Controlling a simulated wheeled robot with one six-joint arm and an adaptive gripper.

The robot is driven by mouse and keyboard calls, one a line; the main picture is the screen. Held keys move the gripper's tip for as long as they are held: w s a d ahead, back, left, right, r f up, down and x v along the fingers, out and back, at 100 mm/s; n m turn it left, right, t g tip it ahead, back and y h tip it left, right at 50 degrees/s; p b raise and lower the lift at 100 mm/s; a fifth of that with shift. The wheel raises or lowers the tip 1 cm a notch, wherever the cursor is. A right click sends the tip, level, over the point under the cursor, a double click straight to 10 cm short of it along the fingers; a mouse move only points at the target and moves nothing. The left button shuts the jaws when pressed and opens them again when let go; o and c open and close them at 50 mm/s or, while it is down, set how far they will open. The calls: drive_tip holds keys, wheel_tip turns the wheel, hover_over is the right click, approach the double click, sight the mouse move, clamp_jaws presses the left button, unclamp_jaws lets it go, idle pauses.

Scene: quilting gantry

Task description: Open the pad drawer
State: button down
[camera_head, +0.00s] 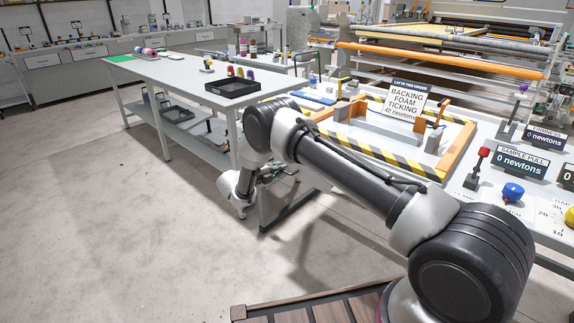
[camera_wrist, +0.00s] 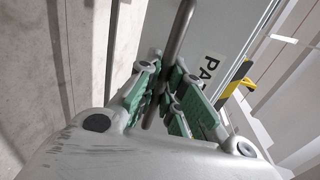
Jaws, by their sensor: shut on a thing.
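In the wrist view the pad drawer shows as a pale grey front (camera_wrist: 222,32) with a white label whose visible letters read "PA". A round metal bar handle (camera_wrist: 181,27) runs along it. My gripper (camera_wrist: 165,88), with green-padded fingers, is shut on this handle, one finger on each side of the bar. In the head view my gripper (camera_head: 268,176) is low beside the front of the work table, partly hidden by my arm. The drawer is hidden or too small to make out there, and I cannot tell how far it stands open.
The work table (camera_head: 470,150) bears a yellow-black striped frame, a sign and force displays. A second table (camera_head: 165,70) with a black tray (camera_head: 232,87) stands to the left. A wooden slatted thing (camera_head: 300,311) lies at the bottom. The concrete floor at left is clear.

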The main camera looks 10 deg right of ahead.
drive_tip(key=f+v, duration=0.2)
drive_tip(key=v, duration=0.8)
drive_tip(key=f+v, duration=0.2)
drive_tip(key=v, duration=0.9)
drive_tip(key=shift+s+a, duration=0.25)
drive_tip(key=shift+f, duration=0.1)
drive_tip(key=c, duration=1.5)
unclamp_jaws()
drive_tip(key=shift+c, duration=0.2)
drive_tip(key=shift+a, duration=0.1)
drive_tip(key=v, duration=1.1)
drive_tip(key=shift+s+a, duration=0.25)
drive_tip(key=shift+s, duration=0.05)
